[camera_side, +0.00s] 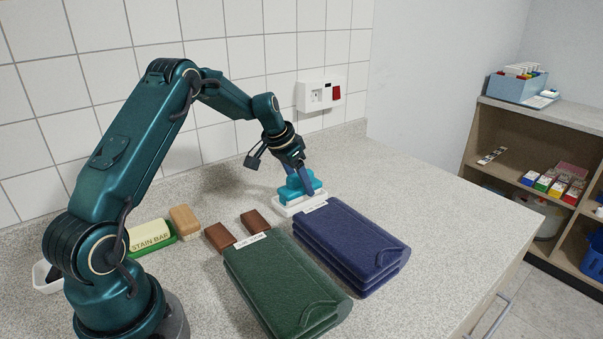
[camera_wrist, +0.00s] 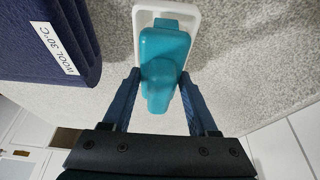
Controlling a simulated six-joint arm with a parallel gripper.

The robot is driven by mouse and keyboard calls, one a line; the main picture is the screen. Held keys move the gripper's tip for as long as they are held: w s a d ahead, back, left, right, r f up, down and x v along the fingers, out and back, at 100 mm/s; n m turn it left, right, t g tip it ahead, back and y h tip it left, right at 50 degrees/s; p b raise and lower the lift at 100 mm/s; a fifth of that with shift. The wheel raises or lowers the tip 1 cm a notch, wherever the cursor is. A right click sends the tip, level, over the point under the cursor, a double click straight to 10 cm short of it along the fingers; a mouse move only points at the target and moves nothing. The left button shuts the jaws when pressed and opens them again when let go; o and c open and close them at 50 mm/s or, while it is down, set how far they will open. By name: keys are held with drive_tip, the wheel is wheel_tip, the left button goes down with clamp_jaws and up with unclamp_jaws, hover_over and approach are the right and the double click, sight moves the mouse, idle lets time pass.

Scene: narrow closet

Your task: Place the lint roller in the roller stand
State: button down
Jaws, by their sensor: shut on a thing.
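The teal lint roller (camera_side: 301,186) is at the white roller stand (camera_side: 289,212), near the back of the counter. My gripper (camera_side: 307,190) reaches down to it from above. In the wrist view my gripper (camera_wrist: 160,75) has one finger on each side of the teal roller (camera_wrist: 160,62) and is shut on it. The white stand (camera_wrist: 140,28) shows as a rounded frame around and behind the roller's far end. The roller lies over the stand's outline; whether it rests on it or hangs just above, I cannot tell.
Navy folded wool (camera_side: 350,245) lies close in front of the stand, with green folded cloth (camera_side: 280,285) beside it. Two brown blocks (camera_side: 220,237), a wooden block (camera_side: 185,222) and a stain bar (camera_side: 151,237) are left. A wall socket (camera_side: 320,94) is behind. The counter's right is clear.

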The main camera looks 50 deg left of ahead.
drive_tip(key=shift+f, duration=0.1)
drive_tip(key=shift+c, duration=0.9)
unclamp_jaws()
drive_tip(key=v, duration=1.2)
drive_tip(key=s+d+r, duration=0.4)
drive_tip(key=d, duration=0.4)
drive_tip(key=s+d+f, duration=0.1)
drive_tip(key=s+d, duration=0.4)
drive_tip(key=s, duration=0.3)
drive_tip(key=s+d+f+t, duration=0.1)
drive_tip(key=s+d, duration=0.5)
drive_tip(key=s, duration=0.2)
drive_tip(key=shift+s+f, duration=0.15)
drive_tip(key=shift+s, duration=0.15)
